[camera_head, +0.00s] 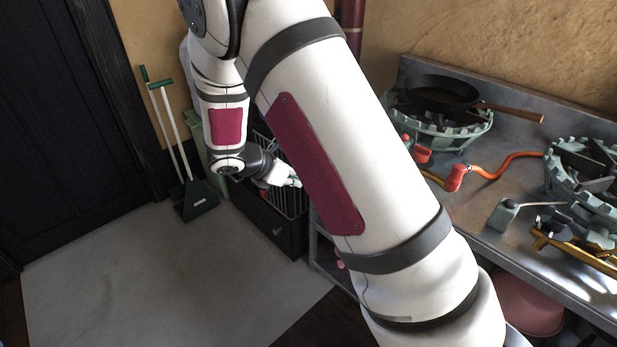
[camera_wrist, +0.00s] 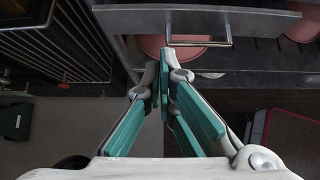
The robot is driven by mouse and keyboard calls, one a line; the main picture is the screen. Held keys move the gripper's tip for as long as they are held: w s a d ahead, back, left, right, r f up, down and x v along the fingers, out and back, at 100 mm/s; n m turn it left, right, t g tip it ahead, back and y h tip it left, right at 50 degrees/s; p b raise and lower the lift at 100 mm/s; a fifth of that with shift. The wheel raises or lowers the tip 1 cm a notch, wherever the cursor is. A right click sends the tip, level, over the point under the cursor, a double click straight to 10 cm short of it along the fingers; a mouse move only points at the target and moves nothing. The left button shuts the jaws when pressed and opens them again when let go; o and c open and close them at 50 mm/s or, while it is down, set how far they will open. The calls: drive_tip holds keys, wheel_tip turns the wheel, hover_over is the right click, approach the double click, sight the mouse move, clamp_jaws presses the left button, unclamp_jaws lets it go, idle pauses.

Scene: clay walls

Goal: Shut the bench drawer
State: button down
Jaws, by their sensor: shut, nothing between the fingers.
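The bench drawer (camera_wrist: 265,22) shows at the top of the wrist view as a grey metal front with a bar handle (camera_wrist: 200,43). How far it stands open is hard to tell. My gripper (camera_wrist: 165,62) has teal finger pads, and its fingers are together and empty. The fingertips appear just below and left of the handle in that view; I cannot tell whether they touch anything. In the head view my gripper (camera_head: 295,183) is small, low beside the bench, and my arm hides the drawer.
The metal bench (camera_head: 500,220) holds a black pan (camera_head: 440,92), an orange hose (camera_head: 500,163) and tools. A dark crate-like unit with a wire rack (camera_head: 270,225) stands left of the bench. A green dustpan (camera_head: 195,200) is by the wall. Grey floor (camera_head: 130,270) is clear.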

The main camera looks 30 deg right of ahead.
drive_tip(key=s+d+r+g+y+b, duration=0.2)
drive_tip(key=s+d+r+y, duration=0.25)
drive_tip(key=s, duration=0.25)
drive_tip(key=shift+w+d+f+b, duration=0.4)
drive_tip(key=shift+d+f+b, duration=0.35)
drive_tip(key=shift+d+f, duration=0.55)
drive_tip(key=shift+w+d+f+b, duration=0.4)
drive_tip(key=shift+d+f+b, duration=0.45)
drive_tip(key=shift+f, duration=0.8)
drive_tip(key=shift+w+d+f+b, duration=0.4)
drive_tip(key=shift+d+f+b, duration=0.25)
drive_tip(key=shift+d+f, duration=0.65)
drive_tip(key=shift+f, duration=0.15)
